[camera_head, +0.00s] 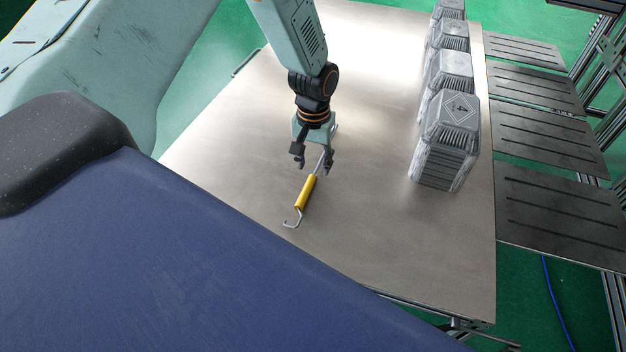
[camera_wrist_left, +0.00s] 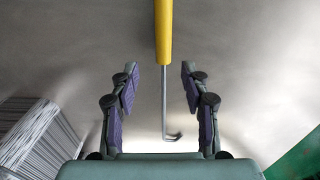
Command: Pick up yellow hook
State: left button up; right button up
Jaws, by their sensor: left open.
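The yellow hook (camera_head: 306,193) lies on the metal table, with its yellow handle in the middle and a thin bent metal end toward the front. Another thin metal part runs up from the handle to between my left fingers. My left gripper (camera_head: 313,164) is open, pointing down just behind the handle. In the left wrist view the yellow hook (camera_wrist_left: 163,35) comes in from the top. Its rod runs down between the two open fingers of my left gripper (camera_wrist_left: 160,76), apart from both, and ends in a small bend. My right gripper is not in view.
The bare metal table (camera_head: 240,150) is clear around the hook. Dark grooved panels (camera_head: 550,140) lie beyond the table's right edge.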

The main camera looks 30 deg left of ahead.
aim_at(312, 177)
pick_arm(q)
jog(key=f, duration=0.1)
jog(key=f+b, duration=0.1)
jog(key=f, duration=0.1)
jog(key=f+b, duration=0.1)
jog(key=shift+s+a+f, duration=0.15)
jog(key=shift+s+a, duration=0.1)
jog(key=shift+w+f, duration=0.2)
jog(key=shift+f, duration=0.15)
jog(key=shift+r, duration=0.1)
jog(key=shift+c, duration=0.2)
jog(key=shift+s, duration=0.1)
jog(key=shift+c, duration=0.9)
grip_shut()
